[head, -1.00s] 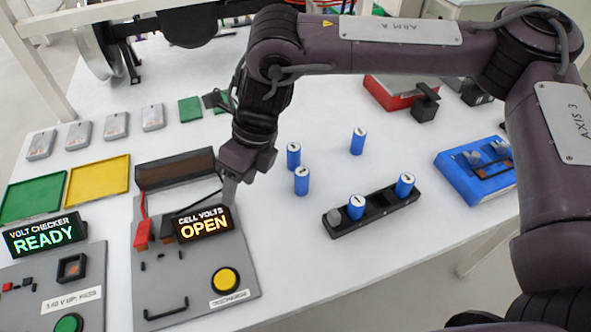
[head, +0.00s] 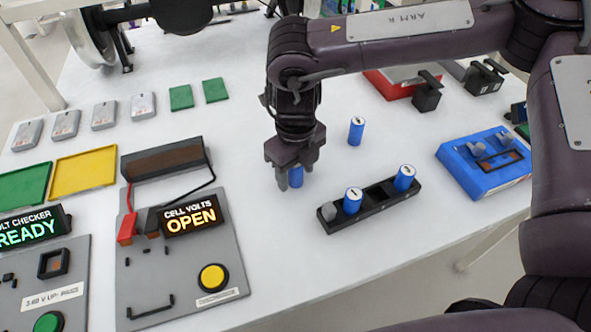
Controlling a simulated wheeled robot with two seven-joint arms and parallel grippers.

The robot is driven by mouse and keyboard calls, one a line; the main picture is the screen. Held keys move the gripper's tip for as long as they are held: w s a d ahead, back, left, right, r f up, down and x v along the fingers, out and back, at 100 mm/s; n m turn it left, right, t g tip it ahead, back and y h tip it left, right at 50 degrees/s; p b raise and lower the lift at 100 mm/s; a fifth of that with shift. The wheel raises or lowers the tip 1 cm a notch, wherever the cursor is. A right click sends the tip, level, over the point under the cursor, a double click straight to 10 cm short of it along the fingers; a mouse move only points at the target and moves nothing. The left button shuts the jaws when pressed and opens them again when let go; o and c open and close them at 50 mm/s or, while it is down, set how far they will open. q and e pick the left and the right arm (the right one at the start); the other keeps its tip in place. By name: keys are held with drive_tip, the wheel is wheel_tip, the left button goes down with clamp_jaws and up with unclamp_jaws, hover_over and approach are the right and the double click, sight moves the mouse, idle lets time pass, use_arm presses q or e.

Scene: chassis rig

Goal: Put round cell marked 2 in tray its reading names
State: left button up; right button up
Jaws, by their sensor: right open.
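Blue round cells with white tops stand on the white table. One cell (head: 296,177) is between the fingers of my right gripper (head: 295,175), which is open and pointing down around it; its top is hidden. Another cell (head: 356,132) stands free behind and to the right. Two more cells, a left one (head: 352,203) and a right one (head: 404,180), stand in a black rack (head: 335,222). Their marks are too small to read surely. A green tray (head: 22,187) and a yellow tray (head: 84,175) lie at the left. My left gripper is not in view.
A volts checker board (head: 180,270) shows OPEN on its display (head: 189,216), with a yellow button (head: 213,278). A second checker reading READY (head: 30,229) is left. A blue device (head: 487,162) and red box (head: 392,84) stand right. Table between is mostly clear.

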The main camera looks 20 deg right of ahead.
drive_tip(key=c, duration=1.1)
clamp_jaws()
drive_tip(key=shift+r, duration=0.15)
